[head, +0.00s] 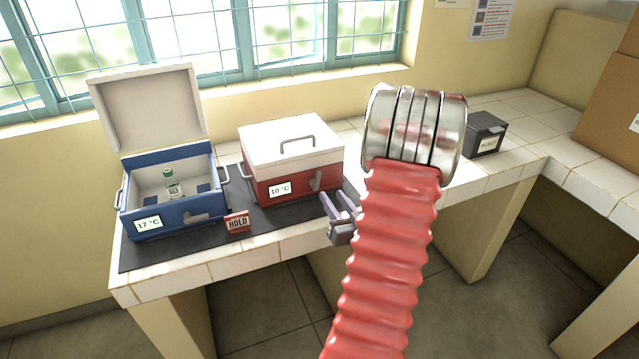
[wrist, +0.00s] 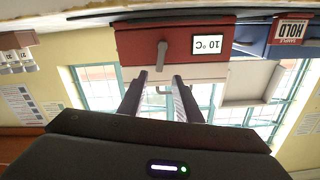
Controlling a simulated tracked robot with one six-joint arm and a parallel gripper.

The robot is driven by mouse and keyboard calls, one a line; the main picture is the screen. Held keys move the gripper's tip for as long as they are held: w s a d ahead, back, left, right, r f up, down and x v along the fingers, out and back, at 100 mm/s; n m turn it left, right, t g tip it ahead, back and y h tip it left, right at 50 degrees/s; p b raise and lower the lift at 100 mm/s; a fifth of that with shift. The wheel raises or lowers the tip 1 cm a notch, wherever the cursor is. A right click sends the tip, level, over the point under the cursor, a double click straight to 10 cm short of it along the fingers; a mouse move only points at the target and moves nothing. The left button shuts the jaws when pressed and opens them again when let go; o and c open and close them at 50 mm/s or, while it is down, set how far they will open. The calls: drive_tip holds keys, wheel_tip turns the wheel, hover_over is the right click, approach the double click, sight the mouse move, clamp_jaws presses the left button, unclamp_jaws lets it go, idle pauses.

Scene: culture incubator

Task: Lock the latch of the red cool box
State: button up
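The red cool box (head: 262,187) stands on the counter with its white lid (head: 290,145) closed and a "10 °C" label on its front. Its grey latch (head: 316,181) is on the right part of the front. In the wrist view, which is upside down, the latch (wrist: 161,56) is an upright lever on the red front (wrist: 135,40), beside the lid seam. My gripper (head: 340,197) is in front of the box's right end. Its fingers are apart and empty, pointing at the latch, which shows between and beyond the fingertips (wrist: 161,76). No contact is visible.
A blue cool box (head: 160,222) with its lid (head: 148,105) open stands at left, a bottle (head: 170,183) inside. A red "HOLD" sign (head: 237,222) stands between the boxes on a dark mat (head: 190,245). A dark box (head: 485,135) sits farther right. My red arm hides some counter.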

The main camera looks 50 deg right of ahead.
sight(319, 178)
drive_tip(key=x, duration=0.9)
drive_tip(key=shift+w, duration=0.1)
drive_tip(key=shift+c, duration=0.2)
